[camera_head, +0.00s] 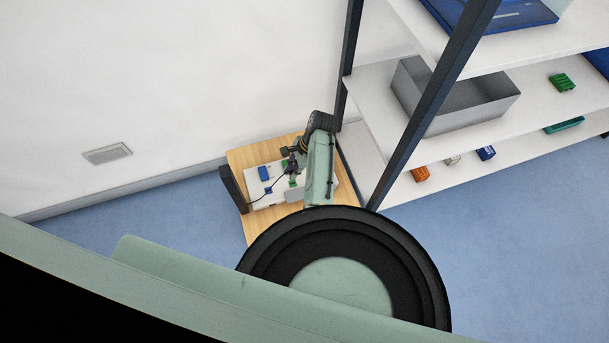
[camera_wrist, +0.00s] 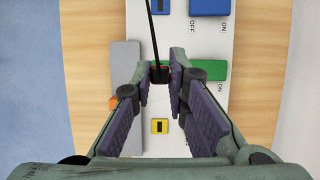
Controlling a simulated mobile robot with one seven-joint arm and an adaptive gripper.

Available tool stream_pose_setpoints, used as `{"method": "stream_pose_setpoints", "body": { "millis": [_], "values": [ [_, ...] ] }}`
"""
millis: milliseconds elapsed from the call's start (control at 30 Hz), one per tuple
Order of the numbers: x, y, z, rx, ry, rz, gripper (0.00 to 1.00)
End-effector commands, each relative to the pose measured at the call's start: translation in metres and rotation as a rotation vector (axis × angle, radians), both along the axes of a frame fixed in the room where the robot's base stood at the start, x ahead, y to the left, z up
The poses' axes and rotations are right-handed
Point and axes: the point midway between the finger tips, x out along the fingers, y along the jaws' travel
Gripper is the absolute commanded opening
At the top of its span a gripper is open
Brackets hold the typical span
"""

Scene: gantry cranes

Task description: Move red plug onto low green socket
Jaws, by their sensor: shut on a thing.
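In the wrist view my gripper (camera_wrist: 161,78) is shut on the red plug (camera_wrist: 167,68), of which only a little red shows beside a black body. A black cable runs up from the plug. The plug is at a green socket (camera_wrist: 148,68), overlapping it in this view; I cannot tell whether it is seated in it. In the head view my gripper (camera_head: 293,163) is over the white board (camera_head: 265,202) on the wooden table (camera_head: 240,159), and the arm hides much of it. A green piece (camera_head: 292,183) shows just below my gripper.
The board carries a blue block (camera_wrist: 209,7), a second green block (camera_wrist: 208,70), a yellow piece (camera_wrist: 159,126) and a grey block (camera_wrist: 125,60). A black post (camera_head: 233,188) stands at the table's left edge. A shelf (camera_head: 375,85) with a grey bin (camera_head: 465,105) stands close on the right.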

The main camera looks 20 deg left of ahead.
Motion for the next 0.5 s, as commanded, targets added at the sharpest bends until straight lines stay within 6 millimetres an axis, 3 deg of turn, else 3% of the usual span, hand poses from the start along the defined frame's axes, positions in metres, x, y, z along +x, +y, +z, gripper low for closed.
{"method": "stream_pose_setpoints", "body": {
  "millis": [500],
  "values": [
    [0.0, -0.001, -0.034, 0.001, -0.001, -0.002, 0.0]
  ]
}}
